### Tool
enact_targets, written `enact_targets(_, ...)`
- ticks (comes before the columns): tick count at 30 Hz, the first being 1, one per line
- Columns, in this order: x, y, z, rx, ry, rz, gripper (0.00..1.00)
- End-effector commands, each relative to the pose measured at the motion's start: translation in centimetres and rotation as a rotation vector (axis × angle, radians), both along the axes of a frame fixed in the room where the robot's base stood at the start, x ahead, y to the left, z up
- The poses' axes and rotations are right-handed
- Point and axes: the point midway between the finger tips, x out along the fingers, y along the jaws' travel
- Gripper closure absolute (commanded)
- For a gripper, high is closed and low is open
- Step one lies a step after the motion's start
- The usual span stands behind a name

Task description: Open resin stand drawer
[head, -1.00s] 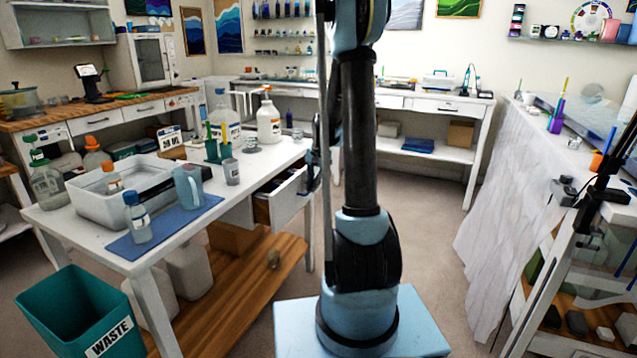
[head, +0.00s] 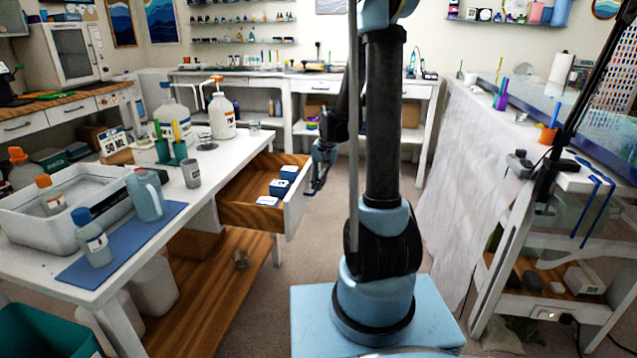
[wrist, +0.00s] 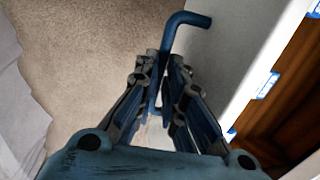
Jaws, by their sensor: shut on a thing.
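The resin stand drawer (head: 240,217) is pulled well out of the white table in the head view. It has a wooden inside and a white front. Several small blue-and-white boxes (head: 278,187) lie in it. My gripper (head: 322,165) is at the outer face of the drawer front. In the wrist view, my gripper (wrist: 162,75) is shut on the dark blue bar handle (wrist: 186,20). One bent end of the handle shows beyond the fingers. The drawer front (wrist: 235,60) and part of the wooden inside are at the right there.
The white table (head: 212,190) holds a tub (head: 20,225), a blue mat (head: 85,268), a jug (head: 147,195), bottles and cups. A cloth-draped bench (head: 450,150) stands at the right.

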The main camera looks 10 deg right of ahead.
Motion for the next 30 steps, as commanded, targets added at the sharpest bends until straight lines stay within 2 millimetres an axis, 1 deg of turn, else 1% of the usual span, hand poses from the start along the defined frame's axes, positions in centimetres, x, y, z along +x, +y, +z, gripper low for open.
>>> enact_targets(9,0.0,0.2,0.0,0.0,-0.001,0.003,1.0)
enact_targets(10,0.1,0.2,0.0,0.0,-0.001,0.003,0.88)
enact_targets(11,0.1,0.2,0.0,0.0,-0.001,0.003,0.82)
enact_targets(23,0.0,0.2,0.2,0.0,-0.001,0.003,0.82)
enact_targets(26,-0.1,0.1,0.9,0.0,-0.001,0.003,0.82)
enact_targets(30,-0.1,-0.2,2.5,0.0,-0.001,0.003,0.82)
